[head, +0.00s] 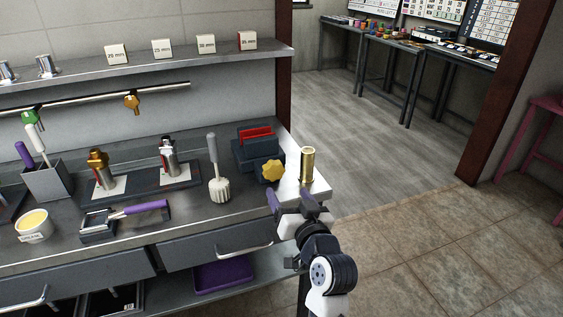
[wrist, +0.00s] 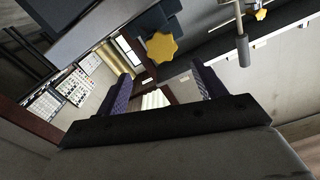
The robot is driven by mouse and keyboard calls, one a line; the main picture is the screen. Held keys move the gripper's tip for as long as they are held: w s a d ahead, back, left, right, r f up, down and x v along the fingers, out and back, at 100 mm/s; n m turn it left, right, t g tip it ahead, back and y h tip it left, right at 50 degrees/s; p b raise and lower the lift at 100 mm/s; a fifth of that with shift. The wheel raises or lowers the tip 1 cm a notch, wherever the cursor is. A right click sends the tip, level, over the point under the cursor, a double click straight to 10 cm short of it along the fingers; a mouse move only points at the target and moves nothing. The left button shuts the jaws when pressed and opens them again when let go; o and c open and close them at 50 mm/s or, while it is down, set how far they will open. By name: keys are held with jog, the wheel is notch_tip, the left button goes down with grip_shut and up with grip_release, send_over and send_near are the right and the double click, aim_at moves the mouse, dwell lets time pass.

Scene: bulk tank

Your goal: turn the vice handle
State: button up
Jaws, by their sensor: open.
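The vice (head: 255,152) is a dark blue-grey block with a red piece in it, near the right end of the bench. Its handle, a yellow star-shaped knob (head: 271,170), faces the front. My gripper (head: 288,198) is in front of and below the knob in the head view, apart from it. In the wrist view the yellow knob (wrist: 161,47) shows beyond the fingertips, and part of the dark vice (wrist: 155,17) is behind it. The purple-padded fingers of my gripper (wrist: 160,85) are spread wide with nothing between them.
A brass cylinder (head: 307,165) stands at the bench's right end, close to the knob. A purple-handled tool (head: 135,212) lies further left. Open floor (head: 420,235) lies to the right.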

aim_at(273, 170)
jog(key=p+x, duration=0.3)
jog(key=x, duration=1)
jog(key=shift+w+a, duration=0.15)
jog(key=c, duration=1)
jog(key=shift+o, duration=0.2)
jog(key=shift+f+n+b, duration=0.15)
jog(key=shift+n+b, duration=0.25)
jog(key=shift+b, duration=0.15)
jog(key=n+b, duration=0.2)
jog(key=b, duration=0.1)
jog(key=shift+f+n+b, duration=0.1)
jog(key=shift+n+b, duration=0.25)
jog(key=shift+n, duration=0.05)
jog(key=n+b, duration=0.5)
jog(key=shift+a, duration=0.1)
jog(key=shift+n, duration=0.4)
